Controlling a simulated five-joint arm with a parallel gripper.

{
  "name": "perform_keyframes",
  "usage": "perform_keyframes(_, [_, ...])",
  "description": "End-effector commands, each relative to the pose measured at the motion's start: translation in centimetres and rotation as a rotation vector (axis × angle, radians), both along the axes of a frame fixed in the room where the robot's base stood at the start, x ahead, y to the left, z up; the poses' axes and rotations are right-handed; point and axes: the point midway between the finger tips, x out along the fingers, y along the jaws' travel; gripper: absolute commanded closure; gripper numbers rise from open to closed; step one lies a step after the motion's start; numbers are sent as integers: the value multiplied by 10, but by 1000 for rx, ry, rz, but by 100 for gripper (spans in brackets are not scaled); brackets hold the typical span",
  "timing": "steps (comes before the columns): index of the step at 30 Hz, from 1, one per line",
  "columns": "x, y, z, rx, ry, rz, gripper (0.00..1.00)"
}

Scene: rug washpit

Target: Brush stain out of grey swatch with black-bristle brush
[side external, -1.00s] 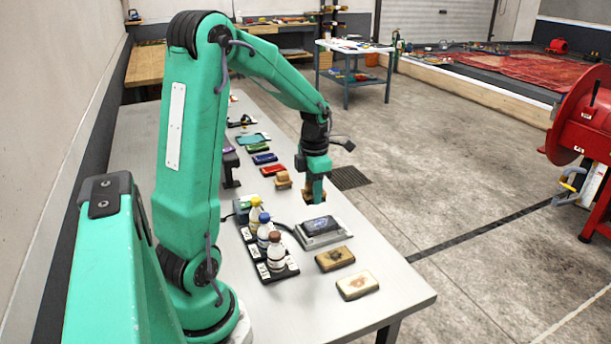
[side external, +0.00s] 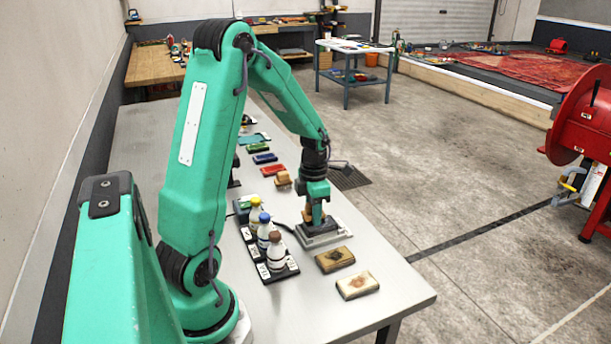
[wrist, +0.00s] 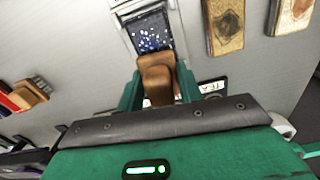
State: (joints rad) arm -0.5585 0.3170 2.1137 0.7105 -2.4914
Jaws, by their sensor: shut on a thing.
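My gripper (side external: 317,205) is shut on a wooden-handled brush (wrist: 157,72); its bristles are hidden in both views. The dark grey swatch (wrist: 151,33) lies in a pale metal holder (side external: 331,236) on the table. White specks dot its surface in the wrist view. The brush is down at the swatch in the side view, covering much of it. I cannot tell whether the bristles touch it. Any stain on the swatch is hard to make out.
Two brownish stained swatches (side external: 334,259) (side external: 357,285) lie in front of the holder. A black rack with capped bottles (side external: 276,252) stands close on its left. Another brush (side external: 283,179) and coloured blocks (side external: 264,158) lie behind. The front table corner is clear.

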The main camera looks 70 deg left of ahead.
Motion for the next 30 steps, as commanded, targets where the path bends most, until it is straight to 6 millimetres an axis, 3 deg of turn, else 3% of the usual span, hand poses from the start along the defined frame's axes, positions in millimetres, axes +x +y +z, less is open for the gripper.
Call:
perform_keyframes(3, [1, -1, -17, -3, 4, -1, 82])
perform_keyframes(22, [58, 0, -16, 0, 0, -1, 86])
perform_keyframes(30, [35, 0, -15, -1, 1, 1, 86])
